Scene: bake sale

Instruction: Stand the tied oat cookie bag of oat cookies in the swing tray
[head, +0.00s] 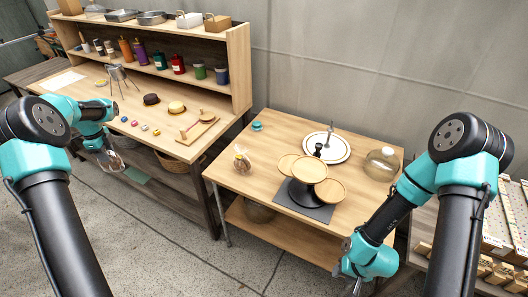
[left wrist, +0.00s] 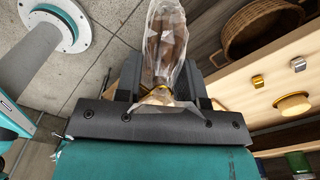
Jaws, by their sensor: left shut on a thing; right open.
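A clear bag of brown cookies (left wrist: 165,40), tied with a gold band, is in my left gripper (left wrist: 160,92). The jaws are shut on it near the tie. In the head view my left gripper (head: 110,158) hangs in front of the long bench's left part, and the bag shows only faintly there. The swing tray (head: 329,191) has round wooden plates around a black post and stands on a dark mat on the right table. My right gripper (head: 354,284) is open and empty, low at the table's front right. Its fingertips are partly cut off.
Another clear bag of cookies (head: 242,160) stands on the right table, left of the swing tray. A white plate (head: 340,150), a glass jar (head: 381,165) and a teal item (head: 257,126) are behind. A wicker basket (left wrist: 262,28) sits under the bench.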

